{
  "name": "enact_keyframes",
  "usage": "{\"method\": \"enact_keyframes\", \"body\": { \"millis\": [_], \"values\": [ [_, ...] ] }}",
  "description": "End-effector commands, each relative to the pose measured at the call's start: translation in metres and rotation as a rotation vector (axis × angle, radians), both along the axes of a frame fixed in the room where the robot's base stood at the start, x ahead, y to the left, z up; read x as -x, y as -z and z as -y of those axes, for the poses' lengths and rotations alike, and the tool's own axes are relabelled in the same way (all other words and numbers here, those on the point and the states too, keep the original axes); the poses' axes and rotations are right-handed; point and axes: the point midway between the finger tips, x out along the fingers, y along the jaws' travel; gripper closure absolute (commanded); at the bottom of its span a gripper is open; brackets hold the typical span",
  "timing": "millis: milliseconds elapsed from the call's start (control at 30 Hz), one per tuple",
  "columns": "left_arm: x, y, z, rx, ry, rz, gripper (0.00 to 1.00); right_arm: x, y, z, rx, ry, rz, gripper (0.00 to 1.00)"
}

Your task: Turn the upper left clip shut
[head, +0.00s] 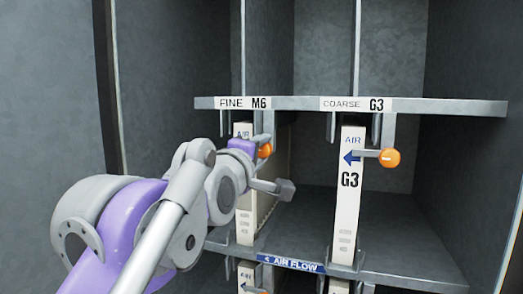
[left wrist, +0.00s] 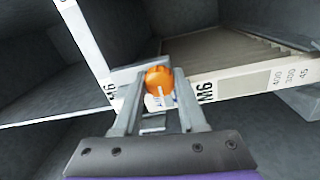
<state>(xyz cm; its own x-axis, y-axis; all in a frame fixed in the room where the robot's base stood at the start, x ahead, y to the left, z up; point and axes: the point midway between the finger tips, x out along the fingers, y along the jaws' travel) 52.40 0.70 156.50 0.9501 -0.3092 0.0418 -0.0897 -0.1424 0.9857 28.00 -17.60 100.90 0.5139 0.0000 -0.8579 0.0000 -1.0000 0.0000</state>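The upper left clip is by the FINE M6 label, with an orange knob (head: 265,151) under the shelf edge. My left gripper (head: 262,142) is at this knob. In the left wrist view the knob (left wrist: 159,80) lies between the two fingertips (left wrist: 160,88), which appear to touch it on both sides. A pale mark on it runs roughly upright in that view. The clip's bar is mostly hidden by my gripper, so its turn is unclear. The M6 filter (head: 245,215) stands upright behind my arm. My right gripper is not in view.
To the right, the G3 filter (head: 346,215) has its own orange knob (head: 390,158), with a grey bar reaching left to the filter. The metal shelf edge (head: 450,106) runs above, and the AIR FLOW rail (head: 292,263) below. Free room lies right of the G3 filter.

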Motion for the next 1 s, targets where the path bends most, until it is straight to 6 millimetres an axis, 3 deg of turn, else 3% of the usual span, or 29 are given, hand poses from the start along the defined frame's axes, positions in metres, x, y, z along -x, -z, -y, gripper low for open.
{"method": "enact_keyframes", "body": {
  "millis": [33, 167, 533, 1000],
  "values": [
    [0.000, -0.002, 0.000, 0.001, -0.001, 0.006, 0.52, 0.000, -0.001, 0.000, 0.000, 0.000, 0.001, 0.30],
    [0.000, -0.002, 0.000, 0.000, -0.001, 0.004, 0.31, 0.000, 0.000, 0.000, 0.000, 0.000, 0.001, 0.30],
    [0.006, 0.000, -0.002, -0.001, -0.001, 0.001, 0.31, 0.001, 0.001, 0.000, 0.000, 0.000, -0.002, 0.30],
    [0.085, 0.005, -0.028, 0.000, 0.000, 0.000, 0.31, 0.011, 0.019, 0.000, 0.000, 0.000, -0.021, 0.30]
  ]
}}
